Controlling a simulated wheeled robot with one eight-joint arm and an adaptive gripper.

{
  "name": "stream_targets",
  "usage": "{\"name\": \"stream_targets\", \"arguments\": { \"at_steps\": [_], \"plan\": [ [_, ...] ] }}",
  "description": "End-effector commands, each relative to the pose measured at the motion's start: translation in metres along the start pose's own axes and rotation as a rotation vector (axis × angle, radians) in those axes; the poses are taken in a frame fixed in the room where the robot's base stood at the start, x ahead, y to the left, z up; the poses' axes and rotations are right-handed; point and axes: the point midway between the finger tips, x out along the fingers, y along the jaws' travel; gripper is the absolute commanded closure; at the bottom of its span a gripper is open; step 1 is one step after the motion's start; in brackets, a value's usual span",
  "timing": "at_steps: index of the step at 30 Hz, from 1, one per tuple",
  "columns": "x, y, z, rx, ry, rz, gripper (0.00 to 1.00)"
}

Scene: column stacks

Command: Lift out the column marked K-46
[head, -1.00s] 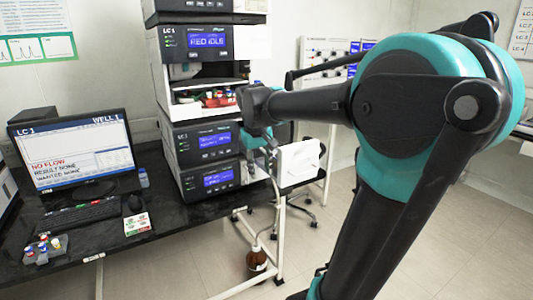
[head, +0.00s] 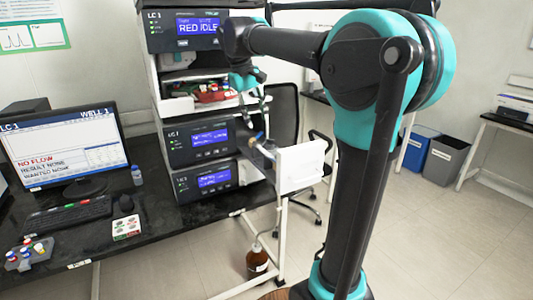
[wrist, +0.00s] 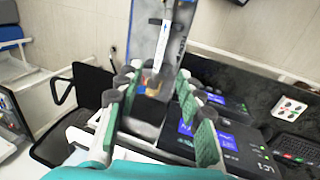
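My gripper (wrist: 157,88) is open, with green pads on its fingers and nothing visibly held between them. In the head view my gripper (head: 248,98) hangs beside the right side of the LC 1 stack (head: 205,139). A slim column-like piece with a white label and a blue arrow (wrist: 162,42) shows beyond the fingertips in the wrist view, in front of a grey translucent panel. I cannot read K-46 on it. Its lower end is partly hidden around a yellow and orange spot. In the head view I cannot make out the column clearly.
A white panel (head: 300,168) stands out from the stack's right side. A monitor (head: 68,150) and keyboard (head: 68,215) are on the black bench. A vial rack (head: 28,255) is at the front left. A brown bottle (head: 257,262) stands low beside the bench. Open floor lies to the right.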

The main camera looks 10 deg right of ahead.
Motion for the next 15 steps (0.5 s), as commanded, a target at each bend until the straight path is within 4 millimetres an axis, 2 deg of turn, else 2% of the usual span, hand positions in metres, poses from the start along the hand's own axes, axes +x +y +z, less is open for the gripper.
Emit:
{"name": "stream_targets", "arguments": {
  "at_steps": [3, 9, 15],
  "plan": [
    [0.025, 0.000, 0.000, 0.002, 0.000, 0.000, 0.63],
    [0.059, 0.000, 0.000, 0.001, 0.000, 0.000, 0.63],
    [0.072, 0.000, 0.001, 0.001, 0.000, 0.000, 0.63]
  ]
}}
